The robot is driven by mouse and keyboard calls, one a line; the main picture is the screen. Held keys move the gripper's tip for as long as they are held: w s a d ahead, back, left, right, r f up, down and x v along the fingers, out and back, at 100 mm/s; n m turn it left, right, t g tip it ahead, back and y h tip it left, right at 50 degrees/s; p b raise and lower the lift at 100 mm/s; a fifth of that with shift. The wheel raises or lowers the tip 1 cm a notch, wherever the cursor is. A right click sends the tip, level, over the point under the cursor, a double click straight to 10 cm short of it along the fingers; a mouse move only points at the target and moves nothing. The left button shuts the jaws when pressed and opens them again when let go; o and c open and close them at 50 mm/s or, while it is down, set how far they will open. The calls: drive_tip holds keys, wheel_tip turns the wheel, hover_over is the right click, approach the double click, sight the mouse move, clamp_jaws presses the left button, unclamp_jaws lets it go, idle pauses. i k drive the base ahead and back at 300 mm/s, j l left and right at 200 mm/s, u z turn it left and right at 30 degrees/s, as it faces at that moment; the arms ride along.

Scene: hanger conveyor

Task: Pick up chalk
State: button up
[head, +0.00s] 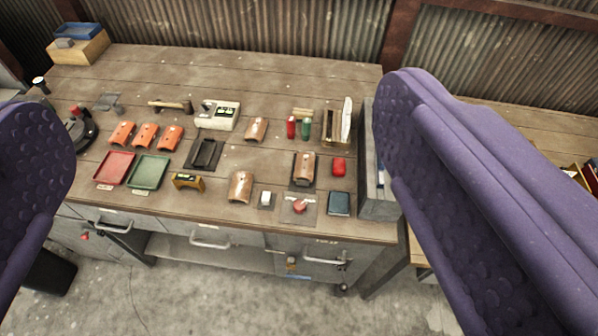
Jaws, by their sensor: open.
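A small white block (265,198), which looks like the chalk, sits on a small dark pad near the front edge of the wooden workbench (230,80). It is too small to tell for certain. My gripper (222,112) is open, with one purple padded finger at each side of the picture. The fingers are well apart and nothing is held between them. The white block shows in the gap between the fingers, farther away on the bench, and neither finger touches it.
Beside the white block are a brown curved piece (241,187) and a red-topped item (299,205) on a grey plate. A dark blue box (339,203) is farther right. Red (114,167) and green (148,171) trays lie left. A grey upright case (378,190) stands at the bench's right end.

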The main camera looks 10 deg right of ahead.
sight(267, 199)
drive_tip(key=i+z, duration=0.2)
drive_tip(key=i, duration=0.45)
drive_tip(key=i+j+z, duration=0.25)
drive_tip(key=i, duration=0.45)
